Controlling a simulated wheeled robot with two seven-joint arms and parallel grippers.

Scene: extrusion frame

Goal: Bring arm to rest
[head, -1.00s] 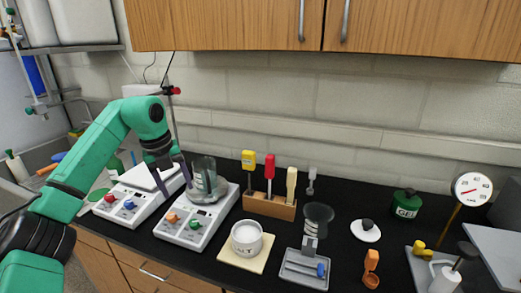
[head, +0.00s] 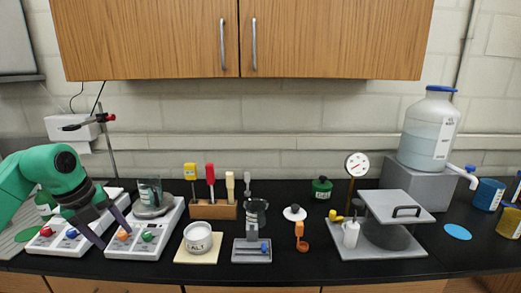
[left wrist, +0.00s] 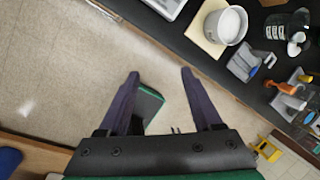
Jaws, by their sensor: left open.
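My left arm comes in from the left in the head view. My left gripper (head: 112,236), with dark purple fingers, appears in front of the two white hot plates. In the left wrist view the same gripper (left wrist: 160,74) has its fingers spread with bare floor behind the gap, and it holds nothing. The counter edge lies up and to the right there. My right gripper is not in view.
The right hot plate (head: 140,241) carries a glass beaker (head: 149,190). A white tub (head: 198,237), a screwdriver rack (head: 213,210) and a grey stand (head: 251,252) are to its right. A large jug (head: 428,130) stands far right.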

